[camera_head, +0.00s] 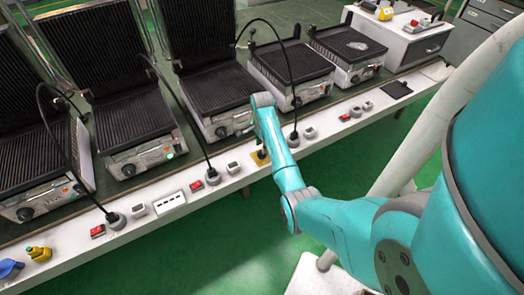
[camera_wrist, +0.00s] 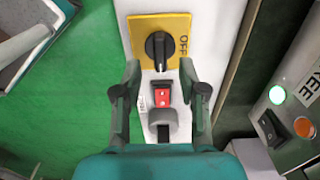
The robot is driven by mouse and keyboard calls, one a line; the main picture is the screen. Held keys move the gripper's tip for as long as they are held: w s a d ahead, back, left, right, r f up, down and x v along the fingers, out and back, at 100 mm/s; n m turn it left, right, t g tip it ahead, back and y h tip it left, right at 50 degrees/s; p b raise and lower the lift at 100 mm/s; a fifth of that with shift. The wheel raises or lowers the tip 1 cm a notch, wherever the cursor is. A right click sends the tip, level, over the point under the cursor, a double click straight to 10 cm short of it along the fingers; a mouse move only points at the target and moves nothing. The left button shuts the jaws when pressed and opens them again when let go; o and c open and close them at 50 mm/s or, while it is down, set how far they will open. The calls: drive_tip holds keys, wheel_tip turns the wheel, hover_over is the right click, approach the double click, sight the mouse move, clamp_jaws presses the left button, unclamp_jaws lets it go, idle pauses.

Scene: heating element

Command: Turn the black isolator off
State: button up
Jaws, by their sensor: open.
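The black isolator is a black rotary knob (camera_wrist: 160,47) on a square yellow plate (camera_wrist: 178,22). In the wrist view its grip bar runs roughly up and down the picture. The word OFF is printed sideways on the plate, right of the knob. In the head view the yellow plate (camera_head: 258,159) shows on the white bench edge, partly hidden by my arm. My gripper (camera_wrist: 159,72) is open, with one finger on each side below the knob in the wrist view. Nothing is between the fingers' pads that I can see held; contact with the knob cannot be told.
A red rocker switch (camera_wrist: 162,97) and a grey plug (camera_wrist: 163,124) lie below the isolator, between the fingers. Several contact grills (camera_head: 205,90) stand behind on the bench (camera_head: 75,243), with black cables hanging to sockets. Green floor (camera_head: 205,250) in front is open.

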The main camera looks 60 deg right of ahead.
drive_tip(key=shift+f, duration=2)
clamp_jaws()
